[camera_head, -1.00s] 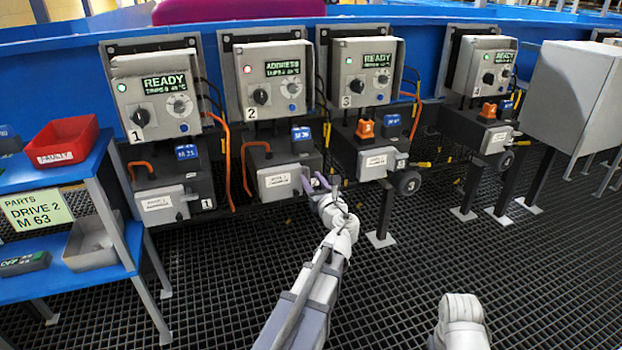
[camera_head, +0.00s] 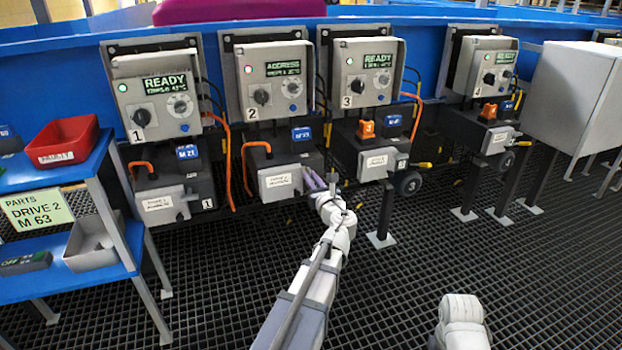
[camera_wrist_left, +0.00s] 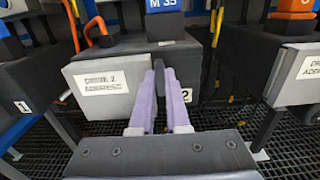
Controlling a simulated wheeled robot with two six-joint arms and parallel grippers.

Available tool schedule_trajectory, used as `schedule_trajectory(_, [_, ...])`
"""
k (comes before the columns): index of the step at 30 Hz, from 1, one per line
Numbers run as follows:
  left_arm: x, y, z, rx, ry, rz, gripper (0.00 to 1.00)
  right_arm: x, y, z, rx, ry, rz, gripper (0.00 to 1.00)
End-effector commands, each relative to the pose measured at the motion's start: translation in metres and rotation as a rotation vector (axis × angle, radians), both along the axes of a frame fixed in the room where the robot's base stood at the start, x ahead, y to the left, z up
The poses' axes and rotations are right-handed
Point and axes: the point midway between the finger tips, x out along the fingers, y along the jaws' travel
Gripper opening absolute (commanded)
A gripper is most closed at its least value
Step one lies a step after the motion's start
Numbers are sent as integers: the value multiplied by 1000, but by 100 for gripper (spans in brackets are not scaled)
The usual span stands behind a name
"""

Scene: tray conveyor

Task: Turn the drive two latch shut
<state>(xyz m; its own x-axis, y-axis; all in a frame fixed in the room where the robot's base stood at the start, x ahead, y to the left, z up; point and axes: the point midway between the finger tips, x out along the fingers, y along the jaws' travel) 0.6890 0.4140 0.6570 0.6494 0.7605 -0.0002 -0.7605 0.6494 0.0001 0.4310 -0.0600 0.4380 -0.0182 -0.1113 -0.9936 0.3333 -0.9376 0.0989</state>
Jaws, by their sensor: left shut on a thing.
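The drive two unit is a dark box (camera_head: 283,160) with a light grey front labelled drive 2 (camera_head: 276,182). It stands below control panel 2 (camera_head: 275,78), whose screen reads ADDRESS. My left gripper (camera_head: 312,180) is at the right side of that front. In the left wrist view its lilac fingers (camera_wrist_left: 160,84) are shut on a thin dark upright piece (camera_wrist_left: 160,66), seemingly the latch, at the front's right edge. The fingers hide most of it. Of my right arm only a pale part shows at bottom right; its gripper is out of view.
Drive one (camera_head: 165,185) stands to the left and drive three (camera_head: 370,150) close to the right. An orange cable (camera_head: 226,165) hangs left of drive two. A blue shelf (camera_head: 60,178) with a red bin (camera_head: 62,142) stands at far left. The grated floor in front is clear.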

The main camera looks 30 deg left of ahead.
Motion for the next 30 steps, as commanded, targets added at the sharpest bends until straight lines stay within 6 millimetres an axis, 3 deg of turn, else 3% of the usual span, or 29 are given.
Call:
schedule_trajectory(17, [0, 0, 0, -40, -47, 0, 0, 0, 0, 0, 0, 0, 0, 50])
schedule_trajectory(30, [-2, 1, -1, -279, -326, 0, 0, 0, 0, -1, 0, 0, 0, 50])
